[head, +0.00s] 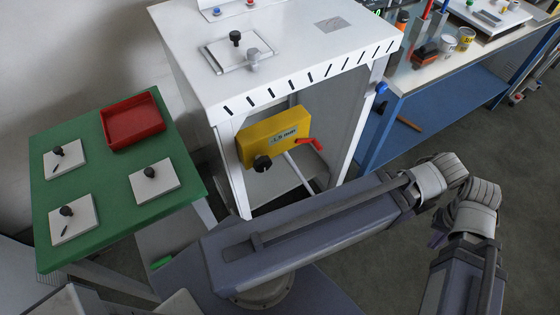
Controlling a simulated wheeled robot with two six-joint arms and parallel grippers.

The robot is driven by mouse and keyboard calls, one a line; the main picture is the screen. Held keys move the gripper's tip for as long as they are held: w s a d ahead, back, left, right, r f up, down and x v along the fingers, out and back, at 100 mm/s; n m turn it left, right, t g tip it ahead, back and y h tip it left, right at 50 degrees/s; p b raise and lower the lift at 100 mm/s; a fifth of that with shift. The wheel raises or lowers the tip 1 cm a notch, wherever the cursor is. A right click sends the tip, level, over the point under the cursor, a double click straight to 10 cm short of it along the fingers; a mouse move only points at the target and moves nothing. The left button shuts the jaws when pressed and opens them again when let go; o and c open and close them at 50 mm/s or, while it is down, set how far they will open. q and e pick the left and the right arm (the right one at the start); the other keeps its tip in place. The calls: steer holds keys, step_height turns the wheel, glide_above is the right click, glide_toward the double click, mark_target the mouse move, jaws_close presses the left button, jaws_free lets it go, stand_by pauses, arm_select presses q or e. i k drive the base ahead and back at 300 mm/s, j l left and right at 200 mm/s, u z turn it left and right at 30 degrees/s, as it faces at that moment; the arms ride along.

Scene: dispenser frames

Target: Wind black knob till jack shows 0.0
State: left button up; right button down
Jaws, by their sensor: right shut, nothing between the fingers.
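The yellow jack (272,136) is mounted inside the white frame, below its slotted top edge. A small label or display (284,136) on its face seems to read about 1.5, but it is too small to be sure. A round black knob (262,163) sits at its lower left, and a red handle (312,143) sticks out at its right. My right arm crosses the foreground and folds back at the right. My right gripper (436,238) is only slightly visible there, shut and empty, well apart from the jack. My left gripper is out of view.
A green table (110,244) at left holds a red tray (134,122) and white plates with black knobs. A black knob (235,38) and a grey knob (252,57) stand on the white top. A blue-framed bench (440,88) with tools and cups is at right.

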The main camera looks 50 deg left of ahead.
mark_target(262, 163)
steer(key=l+u, duration=0.1)
steer(key=u, duration=0.4)
steer(key=k+u, duration=0.1)
steer(key=u, duration=0.35)
steer(key=l+u, duration=0.1)
steer(key=u, duration=0.4)
steer(key=k+u, duration=0.1)
steer(key=u, duration=0.4)
steer(key=k+j+z, duration=0.15)
steer(key=z, duration=0.15)
steer(key=i+j, duration=0.1)
steer(key=j, duration=0.15)
